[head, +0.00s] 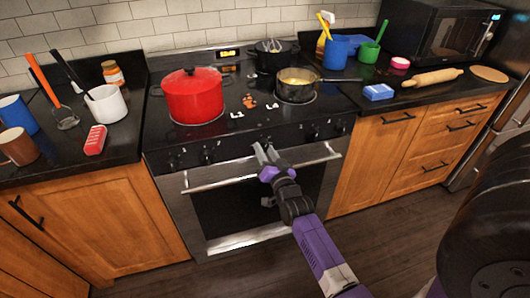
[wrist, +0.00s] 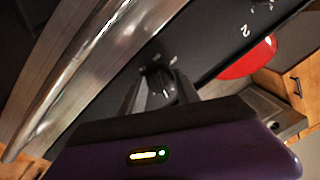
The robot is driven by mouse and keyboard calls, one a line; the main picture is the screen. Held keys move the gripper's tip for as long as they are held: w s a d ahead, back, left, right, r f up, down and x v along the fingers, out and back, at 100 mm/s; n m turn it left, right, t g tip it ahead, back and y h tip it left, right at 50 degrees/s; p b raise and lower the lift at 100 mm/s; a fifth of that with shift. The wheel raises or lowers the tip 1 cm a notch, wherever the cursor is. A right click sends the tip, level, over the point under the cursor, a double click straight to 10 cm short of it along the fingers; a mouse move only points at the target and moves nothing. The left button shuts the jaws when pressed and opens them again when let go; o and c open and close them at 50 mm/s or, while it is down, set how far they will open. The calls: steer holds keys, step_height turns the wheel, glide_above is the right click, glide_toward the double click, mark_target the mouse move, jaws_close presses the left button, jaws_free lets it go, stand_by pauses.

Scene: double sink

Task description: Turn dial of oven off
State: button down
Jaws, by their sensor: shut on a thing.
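The oven (head: 230,203) is a black and steel range with a row of black dials along its front panel, above a steel door handle (head: 215,180). My gripper (head: 265,153) reaches the middle of that panel, just above the handle. In the wrist view, my gripper (wrist: 162,92) has its two fingers on either side of a black dial (wrist: 163,84) and is shut on it. White marks show on the panel beside the dial. In the head view the fingers hide this dial. The dial's exact angle is not clear.
A red pot (head: 193,97) stands on the left of the cooktop. A pan (head: 297,82) with yellow contents and a dark pot (head: 273,56) stand on the right. The steel handle (wrist: 75,75) runs close beside my gripper. The floor before the oven is clear.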

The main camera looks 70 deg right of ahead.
steer(key=shift+f+n, duration=0.15)
steer(key=shift+n, duration=1.65)
steer(key=c, duration=0.9)
jaws_free()
steer(key=shift+s, duration=0.1)
steer(key=shift+s+a, duration=0.3)
steer(key=shift+s, duration=0.15)
steer(key=v, duration=0.6)
steer(key=shift+s+a+b, duration=0.1)
steer(key=shift+a+b, duration=0.2)
steer(key=shift+a, duration=0.05)
